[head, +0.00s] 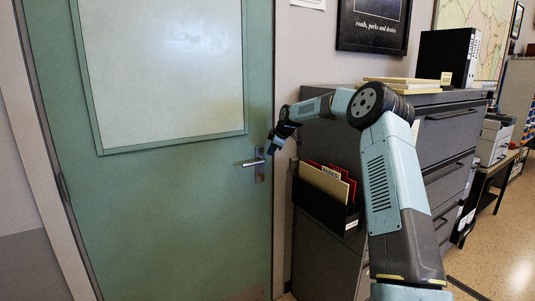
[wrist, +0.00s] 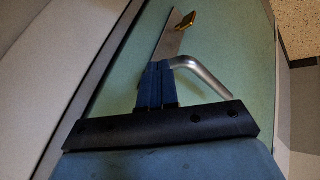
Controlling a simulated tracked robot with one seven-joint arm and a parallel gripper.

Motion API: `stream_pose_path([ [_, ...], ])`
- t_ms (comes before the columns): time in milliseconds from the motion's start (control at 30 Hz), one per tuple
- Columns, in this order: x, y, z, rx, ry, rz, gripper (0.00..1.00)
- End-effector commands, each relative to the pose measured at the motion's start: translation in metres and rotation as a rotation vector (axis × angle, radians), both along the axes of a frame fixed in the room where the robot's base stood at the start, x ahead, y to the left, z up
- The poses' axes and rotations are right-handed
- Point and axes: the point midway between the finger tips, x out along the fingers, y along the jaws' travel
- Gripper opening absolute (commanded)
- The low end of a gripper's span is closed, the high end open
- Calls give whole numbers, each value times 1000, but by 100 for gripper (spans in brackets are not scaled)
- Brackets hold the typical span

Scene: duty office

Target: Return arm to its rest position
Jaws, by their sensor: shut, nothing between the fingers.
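My arm reaches out from the lower right in the head view, bent at a high elbow. My gripper (head: 271,149) is at its far end, pointing down beside the door's lever handle (head: 254,163). In the wrist view my gripper (wrist: 158,68) has its blue fingers together with nothing between them. The silver handle (wrist: 205,78) bends away just right of the fingertips there; I cannot tell whether they touch. The green door (head: 165,210) with a pale panel (head: 160,70) looks closed.
A grey filing cabinet (head: 440,135) stands right of the door, close to my arm. A black wall pocket with folders (head: 325,185) hangs on its side. Stacked folders and a black binder (head: 445,55) are on top. A printer (head: 493,138) stands further back. Floor shows at far right.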

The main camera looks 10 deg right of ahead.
Motion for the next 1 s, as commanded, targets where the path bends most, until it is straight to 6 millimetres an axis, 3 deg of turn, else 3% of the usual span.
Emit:
stream_pose_path([
  [300, -18, -31, 45, -2, 2, -1, 0],
  [533, -24, -40, 61, -3, 3, 2, 0],
  [767, -48, -21, 79, -24, 25, -19, 0],
  [1000, -110, 10, 110, -65, 77, -108, 0],
])
